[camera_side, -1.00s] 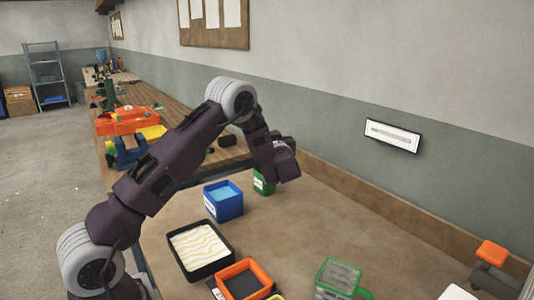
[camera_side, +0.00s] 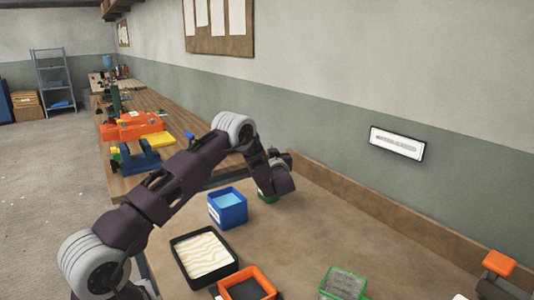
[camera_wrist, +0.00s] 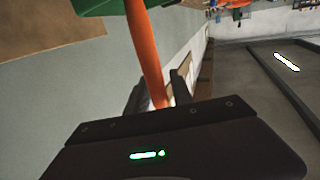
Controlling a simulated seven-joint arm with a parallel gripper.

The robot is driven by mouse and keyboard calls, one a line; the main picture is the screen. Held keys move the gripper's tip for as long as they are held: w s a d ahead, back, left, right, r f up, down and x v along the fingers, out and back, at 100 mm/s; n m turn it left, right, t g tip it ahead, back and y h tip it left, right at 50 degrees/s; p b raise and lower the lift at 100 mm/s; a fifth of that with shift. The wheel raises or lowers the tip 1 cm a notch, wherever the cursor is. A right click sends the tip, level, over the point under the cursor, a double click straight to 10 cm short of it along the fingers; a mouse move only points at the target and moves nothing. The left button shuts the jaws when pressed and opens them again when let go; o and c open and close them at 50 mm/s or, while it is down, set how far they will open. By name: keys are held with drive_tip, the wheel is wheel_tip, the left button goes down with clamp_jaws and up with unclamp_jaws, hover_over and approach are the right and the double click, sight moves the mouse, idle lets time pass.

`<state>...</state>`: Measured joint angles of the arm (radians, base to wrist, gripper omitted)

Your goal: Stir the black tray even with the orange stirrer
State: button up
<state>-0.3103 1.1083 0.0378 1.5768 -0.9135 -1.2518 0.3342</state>
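The black tray (camera_side: 233,265) lies on the table in the side view, holding a cream layer with wavy ridges (camera_side: 204,251). My gripper (camera_wrist: 158,95) is over a small green pot (camera_side: 266,193), away from the tray and behind the blue pot. In the wrist view, the orange stirrer handle (camera_wrist: 147,50) runs from a green edge (camera_wrist: 100,5) at the top down between my dark fingers. Whether the fingers press on it is unclear. The stirrer's lower end is hidden, and my arm hides part of the green pot in the side view.
A blue pot (camera_side: 228,212) with light blue contents stands between the green pot and the tray. An orange-rimmed tray (camera_side: 266,285) and a green-rimmed clear container (camera_side: 343,284) stand at the front. A low board (camera_side: 390,216) edges the table along the wall. The table's right middle is clear.

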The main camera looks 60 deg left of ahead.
clamp_jaws()
wheel_tip(320, 180, up, 11)
idle(0.7)
